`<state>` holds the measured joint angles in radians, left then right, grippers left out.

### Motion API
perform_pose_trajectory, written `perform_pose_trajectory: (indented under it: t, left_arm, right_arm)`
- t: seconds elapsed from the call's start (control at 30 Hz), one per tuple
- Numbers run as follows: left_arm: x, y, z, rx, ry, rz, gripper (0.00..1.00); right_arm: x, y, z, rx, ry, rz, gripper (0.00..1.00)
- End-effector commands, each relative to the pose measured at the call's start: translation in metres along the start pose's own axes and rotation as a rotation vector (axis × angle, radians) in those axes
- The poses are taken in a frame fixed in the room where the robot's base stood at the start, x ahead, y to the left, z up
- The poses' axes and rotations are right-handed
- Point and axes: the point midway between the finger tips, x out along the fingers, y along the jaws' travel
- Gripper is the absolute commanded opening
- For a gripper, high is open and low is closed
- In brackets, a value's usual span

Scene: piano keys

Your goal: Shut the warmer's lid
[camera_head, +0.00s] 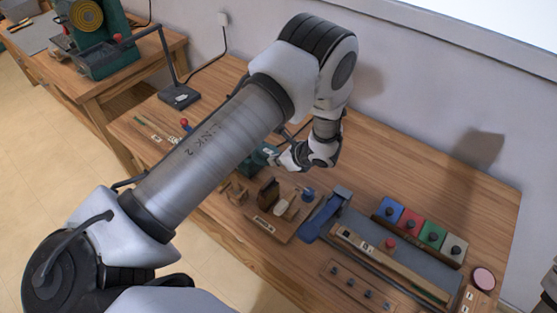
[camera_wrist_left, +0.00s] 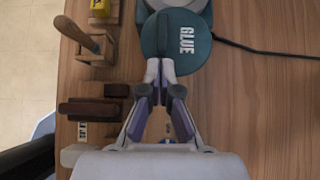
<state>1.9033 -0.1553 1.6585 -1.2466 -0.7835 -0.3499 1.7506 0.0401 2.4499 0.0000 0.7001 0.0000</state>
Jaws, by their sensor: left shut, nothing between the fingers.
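The glue warmer is a teal pot (camera_wrist_left: 203,12) at the top of the left wrist view, with a pale round top partly cut off by the frame. Its round teal lid (camera_wrist_left: 186,40), marked GLUE, sits toward the near side of the pale top and leaves part of it uncovered. In the head view the teal warmer (camera_head: 262,156) is mostly hidden behind my left arm and gripper. My left gripper (camera_wrist_left: 159,70) is shut and empty, its fingertips at the lid's near left edge. I cannot tell whether they touch it. My right gripper is not in view.
A wooden holder with a brush (camera_wrist_left: 92,43) and dark wooden blocks (camera_wrist_left: 95,108) stand left of the gripper. A black cord (camera_wrist_left: 260,48) runs right from the warmer. In the head view, coloured blocks (camera_head: 411,228) and a blue tool (camera_head: 325,212) occupy the bench's right side.

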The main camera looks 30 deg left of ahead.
Motion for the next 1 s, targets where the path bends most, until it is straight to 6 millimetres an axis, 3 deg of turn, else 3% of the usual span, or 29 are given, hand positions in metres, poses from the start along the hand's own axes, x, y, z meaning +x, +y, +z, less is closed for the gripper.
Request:
perform_pose_trajectory:
  t: [0.47,0.73,1.0]
  left_arm:
    - [0.009,0.000,0.005,-0.002,0.000,0.001,0.00]
    - [0.052,0.000,0.045,-0.005,0.003,0.002,0.00]
    - [0.062,0.000,0.063,0.000,-0.002,0.000,0.00]
  right_arm:
    - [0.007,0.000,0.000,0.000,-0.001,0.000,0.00]
    - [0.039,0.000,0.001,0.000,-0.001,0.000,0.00]
    - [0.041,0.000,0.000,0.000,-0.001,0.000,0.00]
